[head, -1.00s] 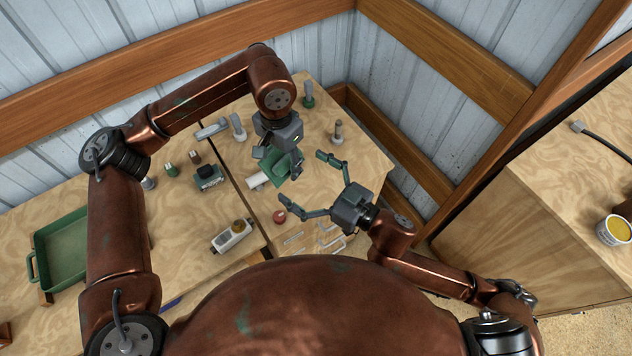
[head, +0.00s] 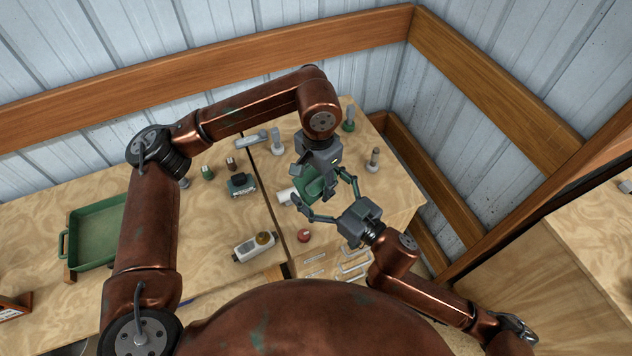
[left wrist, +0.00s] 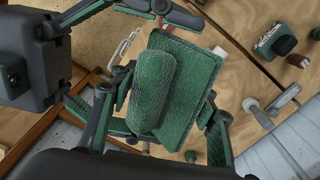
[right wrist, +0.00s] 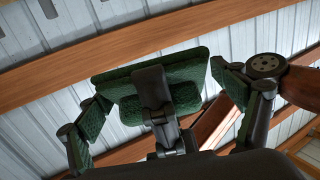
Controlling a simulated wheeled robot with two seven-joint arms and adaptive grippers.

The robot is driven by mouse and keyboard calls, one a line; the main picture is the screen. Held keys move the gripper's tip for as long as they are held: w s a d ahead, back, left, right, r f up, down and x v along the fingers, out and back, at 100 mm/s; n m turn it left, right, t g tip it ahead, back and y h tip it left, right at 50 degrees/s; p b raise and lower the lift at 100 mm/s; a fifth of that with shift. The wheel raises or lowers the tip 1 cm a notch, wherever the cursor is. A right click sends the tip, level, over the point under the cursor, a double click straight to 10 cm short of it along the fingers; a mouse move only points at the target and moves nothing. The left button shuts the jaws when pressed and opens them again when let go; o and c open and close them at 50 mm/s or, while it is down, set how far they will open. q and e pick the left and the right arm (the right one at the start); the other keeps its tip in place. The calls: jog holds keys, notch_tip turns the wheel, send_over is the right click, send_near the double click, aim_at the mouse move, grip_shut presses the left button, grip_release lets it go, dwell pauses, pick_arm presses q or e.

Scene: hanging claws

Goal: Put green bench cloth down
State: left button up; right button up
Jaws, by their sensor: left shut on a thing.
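The green bench cloth (head: 308,188) is a folded, textured pad with a rolled part. It shows large in the left wrist view (left wrist: 196,85) and in the right wrist view (right wrist: 105,88). My left gripper (head: 318,184) is shut on the cloth and holds it over the right-hand bench. My right gripper (head: 326,197) is open, its fingers spread on either side of the cloth.
A white cylinder (head: 285,196) lies beside the cloth. A red ball (head: 304,236) sits near the bench's front. Several small upright tools stand at the back. A green tray (head: 97,238) is at the far left. Wooden rails and metal wall close off the back.

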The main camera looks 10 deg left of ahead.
pick_arm(q)
jog(key=shift+d, duration=0.15)
pick_arm(e)
jog(key=shift+s+a, duration=0.1)
jog(key=c, duration=0.8)
pick_arm(q)
jog(key=o, duration=1.8)
